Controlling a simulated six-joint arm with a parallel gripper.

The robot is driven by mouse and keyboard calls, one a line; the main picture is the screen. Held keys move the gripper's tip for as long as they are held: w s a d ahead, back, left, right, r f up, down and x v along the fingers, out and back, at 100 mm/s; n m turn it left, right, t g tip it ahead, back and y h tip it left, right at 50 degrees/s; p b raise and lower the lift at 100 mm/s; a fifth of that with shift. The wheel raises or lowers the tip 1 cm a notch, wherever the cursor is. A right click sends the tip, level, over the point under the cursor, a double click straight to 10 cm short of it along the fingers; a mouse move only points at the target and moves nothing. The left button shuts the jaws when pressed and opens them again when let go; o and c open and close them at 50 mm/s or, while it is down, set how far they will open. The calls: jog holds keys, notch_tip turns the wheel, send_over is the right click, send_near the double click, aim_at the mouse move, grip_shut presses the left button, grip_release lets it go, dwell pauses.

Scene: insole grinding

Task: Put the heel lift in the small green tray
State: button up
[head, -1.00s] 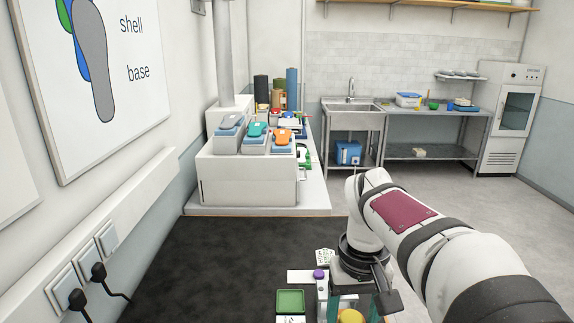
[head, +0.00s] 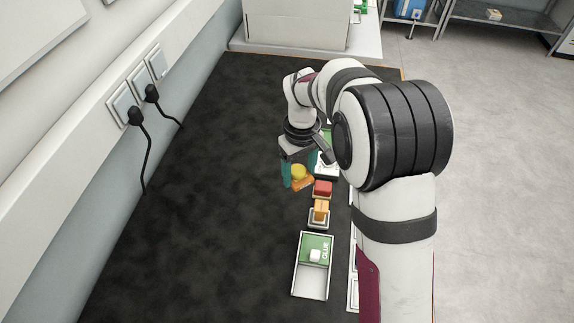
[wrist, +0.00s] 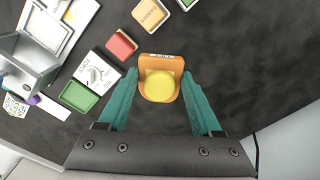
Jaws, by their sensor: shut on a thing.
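The heel lift (wrist: 160,60), an orange piece with a round yellow part on it, sits between the teal fingers of my gripper (wrist: 161,77). The gripper is shut on it. In the head view the orange piece (head: 303,184) shows below the gripper (head: 299,175), over the dark mat. Its height above the mat is hard to tell. The small green tray (wrist: 78,97) is left of the gripper in the wrist view and looks empty. In the head view, my arm and gripper hide most of it.
A red block (head: 322,187), an orange block (head: 319,210) and a green box marked GLUE (head: 315,248) stand in a row. The dark mat (head: 190,220) is clear to the left in the head view.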

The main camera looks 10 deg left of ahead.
aim_at(292, 205)
jog(key=shift+a+f+n, duration=0.4)
jog(key=shift+a+f, duration=0.35)
jog(key=shift+f, duration=0.35)
notch_tip(292, 205, down, 10)
jog(key=shift+r, duration=0.1)
jog(key=o, duration=1.3)
